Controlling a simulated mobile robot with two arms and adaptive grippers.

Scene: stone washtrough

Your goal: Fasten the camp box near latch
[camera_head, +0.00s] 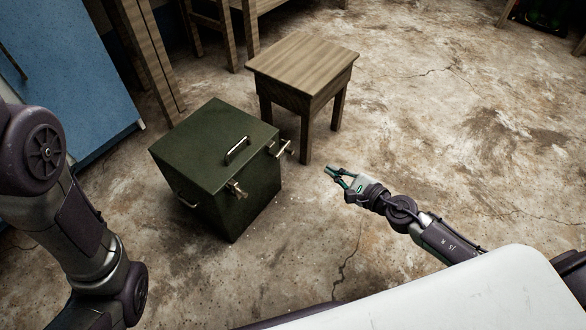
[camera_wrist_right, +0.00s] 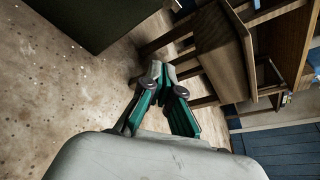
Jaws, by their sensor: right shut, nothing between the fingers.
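The dark green camp box (camera_head: 190,150) stands on the floor left of centre in the head view, its lid down. Its near latch (camera_head: 237,189) is a small metal piece at the lid seam; I cannot tell its exact position. A second latch (camera_head: 285,149) farther along the same face sticks outward. My right gripper (camera_head: 334,174) is shut and empty, right of the box and apart from both latches. In the right wrist view its fingertips (camera_wrist_right: 164,72) meet, with a dark box side (camera_wrist_right: 85,20) at upper left. My left arm shows at left, but its gripper is out of view.
A wooden stool (camera_head: 305,65) stands just behind the box, close to its right side. A blue cabinet (camera_head: 65,70) is at the left. A pale surface (camera_head: 480,300) fills the bottom right. The floor right of the stool is clear.

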